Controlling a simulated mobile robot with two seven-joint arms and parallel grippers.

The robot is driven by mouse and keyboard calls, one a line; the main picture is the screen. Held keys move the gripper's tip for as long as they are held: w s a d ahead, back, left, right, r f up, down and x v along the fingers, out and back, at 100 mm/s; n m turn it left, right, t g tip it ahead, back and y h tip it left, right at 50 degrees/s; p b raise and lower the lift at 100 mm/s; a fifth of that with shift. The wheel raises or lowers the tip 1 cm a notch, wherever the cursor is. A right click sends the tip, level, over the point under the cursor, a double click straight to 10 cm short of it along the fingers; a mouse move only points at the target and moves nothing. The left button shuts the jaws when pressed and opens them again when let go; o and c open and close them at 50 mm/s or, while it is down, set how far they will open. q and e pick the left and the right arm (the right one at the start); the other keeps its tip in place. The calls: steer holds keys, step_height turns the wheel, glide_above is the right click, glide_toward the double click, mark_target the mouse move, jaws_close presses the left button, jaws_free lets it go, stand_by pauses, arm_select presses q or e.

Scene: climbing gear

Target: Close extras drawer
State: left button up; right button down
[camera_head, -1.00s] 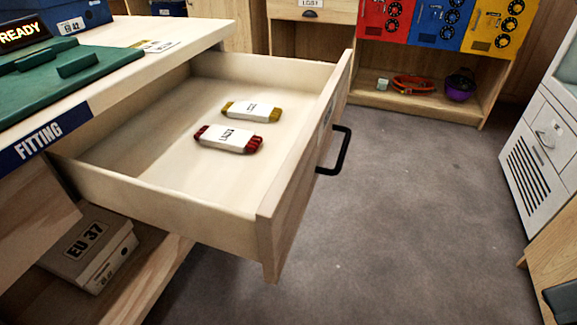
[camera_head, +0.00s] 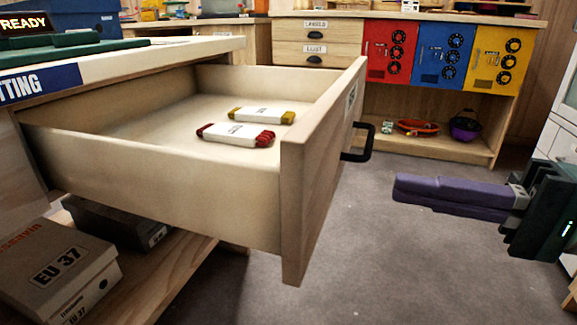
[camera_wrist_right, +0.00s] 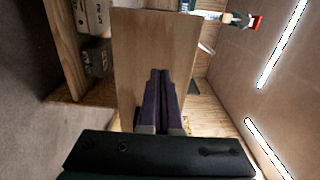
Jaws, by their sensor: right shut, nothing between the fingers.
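The wooden extras drawer (camera_head: 160,193) is pulled far out from under the fitting counter. Its front panel (camera_head: 316,185) carries a black handle (camera_head: 362,143) on the outer face. Inside lie a red lace bundle (camera_head: 236,134) and a yellow lace bundle (camera_head: 262,116), each with a white label. My right gripper (camera_head: 400,190), with purple fingers, is shut and empty to the right of the front panel, apart from it in the head view. In the right wrist view its fingers (camera_wrist_right: 160,90) point toward the wooden panel (camera_wrist_right: 153,45). My left gripper is out of view.
The counter (camera_head: 190,48) with a green mat is above the drawer. Shoe boxes (camera_head: 60,268) sit on the shelf below. A cabinet with red, blue and yellow panels (camera_head: 440,55) stands at the back. Grey floor (camera_head: 400,260) is free right of the drawer.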

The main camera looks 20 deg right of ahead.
mark_target(323, 175)
steer(key=x, duration=0.6)
steer(key=shift+w+a+b, duration=0.15)
steer(key=shift+a+b, duration=0.1)
steer(key=shift+b, duration=0.15)
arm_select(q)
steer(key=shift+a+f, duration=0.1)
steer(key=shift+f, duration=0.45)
